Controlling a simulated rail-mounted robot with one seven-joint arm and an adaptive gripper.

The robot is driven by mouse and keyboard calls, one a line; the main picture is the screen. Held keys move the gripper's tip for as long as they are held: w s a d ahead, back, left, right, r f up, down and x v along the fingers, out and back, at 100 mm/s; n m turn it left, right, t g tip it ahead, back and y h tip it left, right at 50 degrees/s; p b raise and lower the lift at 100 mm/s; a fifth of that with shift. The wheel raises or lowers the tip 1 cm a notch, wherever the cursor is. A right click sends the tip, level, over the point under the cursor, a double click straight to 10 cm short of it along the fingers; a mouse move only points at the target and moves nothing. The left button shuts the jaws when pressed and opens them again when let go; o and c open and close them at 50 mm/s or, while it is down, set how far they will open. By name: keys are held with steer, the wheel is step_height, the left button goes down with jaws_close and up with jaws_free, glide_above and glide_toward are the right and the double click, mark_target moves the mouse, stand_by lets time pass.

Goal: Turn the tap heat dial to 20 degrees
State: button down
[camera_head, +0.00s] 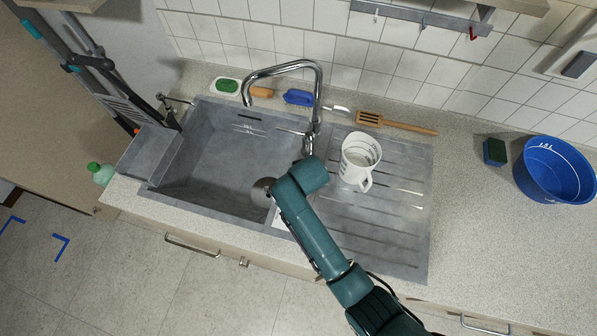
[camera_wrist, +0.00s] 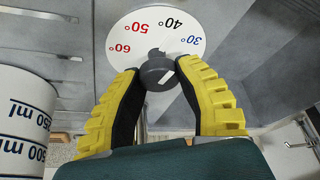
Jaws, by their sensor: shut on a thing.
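The heat dial (camera_wrist: 160,40) is a white disc in the wrist view, with 60° and 50° in red, 40° in black and 30° in blue. Its dark grey knob (camera_wrist: 154,72) has a white mark on its right side, slanting up to the right. My gripper (camera_wrist: 160,69) is shut on the knob, one yellow-padded finger on each side. No 20° mark is visible; the right finger covers the dial's lower right. In the head view the chrome tap (camera_head: 318,88) stands behind the sink; my arm hides the dial and gripper there.
A white measuring jug (camera_head: 358,155) stands on the drainer close right of my arm, and its side (camera_wrist: 25,115) fills the wrist view's left. The sink basin (camera_head: 215,150) is left. A wooden spatula (camera_head: 395,123), blue brush (camera_head: 298,97) and blue bucket (camera_head: 555,170) are on the counter.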

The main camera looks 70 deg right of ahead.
steer(key=m, duration=0.1)
steer(key=m+g, duration=0.1)
steer(key=m+p, duration=0.1)
steer(key=shift+a+f+m, duration=0.1)
steer(key=shift+f+m, duration=0.15)
steer(key=shift+m, duration=0.15)
steer(key=m+g, duration=0.1)
steer(key=m, duration=0.2)
steer(key=shift+f+m+g+h, duration=0.1)
steer(key=shift+m+g+h, duration=0.2)
steer(key=shift+g, duration=0.1)
steer(key=m+g+b, duration=0.2)
steer(key=m, duration=0.3)
steer(key=shift+f, duration=0.1)
steer(key=shift+m+g+y+b, duration=0.4)
steer(key=shift+m+y+b, duration=0.3)
steer(key=shift+m, duration=0.9)
steer(key=c, duration=0.6)
jaws_free()
steer(key=shift+r, duration=0.35)
steer(key=shift+w, duration=0.1)
